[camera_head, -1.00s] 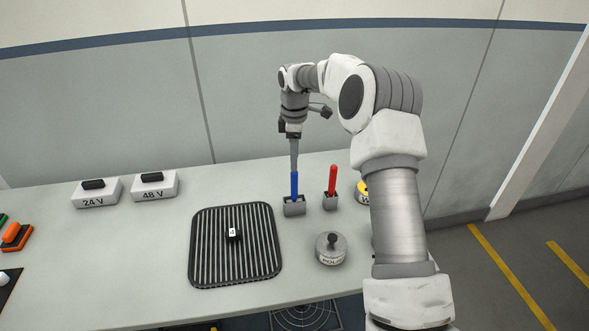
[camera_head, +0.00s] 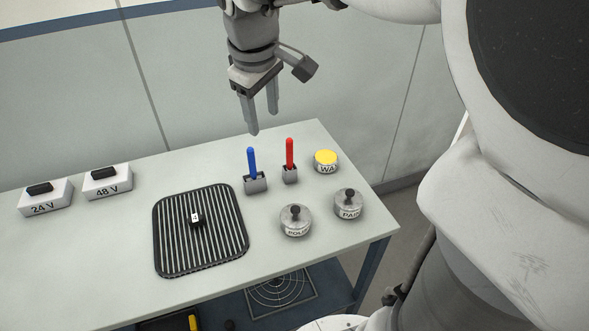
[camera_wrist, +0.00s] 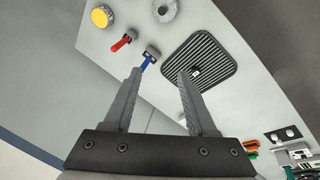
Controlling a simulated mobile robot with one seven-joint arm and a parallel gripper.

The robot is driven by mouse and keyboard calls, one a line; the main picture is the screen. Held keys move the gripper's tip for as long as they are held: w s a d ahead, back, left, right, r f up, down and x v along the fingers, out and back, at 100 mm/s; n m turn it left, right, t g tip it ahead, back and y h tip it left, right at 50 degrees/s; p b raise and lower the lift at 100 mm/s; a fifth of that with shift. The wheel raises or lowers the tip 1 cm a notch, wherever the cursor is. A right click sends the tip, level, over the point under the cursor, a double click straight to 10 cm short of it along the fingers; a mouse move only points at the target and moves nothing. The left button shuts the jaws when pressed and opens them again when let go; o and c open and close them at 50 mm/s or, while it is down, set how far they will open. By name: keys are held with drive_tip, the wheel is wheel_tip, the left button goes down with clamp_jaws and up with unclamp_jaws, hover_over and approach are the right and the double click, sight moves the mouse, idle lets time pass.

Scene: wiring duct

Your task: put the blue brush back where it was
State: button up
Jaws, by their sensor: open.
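In the wrist view the gap between the fingers (camera_wrist: 160,76) is clear.
Two voltage boxes stand left.

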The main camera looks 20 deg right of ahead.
drive_tip(key=s+f+m+t+y, duration=0.1)
drive_tip(key=s+m, duration=0.5)
drive_tip(key=s, duration=1.1)
drive_tip(key=shift+s+d+f+m+t, duration=0.15)
drive_tip(key=shift+d+f+m+t, duration=0.25)
drive_tip(key=shift+f+t, duration=0.4)
drive_tip(key=shift+s, duration=0.1)
drive_tip(key=shift+c, duration=0.6)
drive_tip(key=shift+a, duration=0.1)
drive_tip(key=shift+a, duration=0.1)
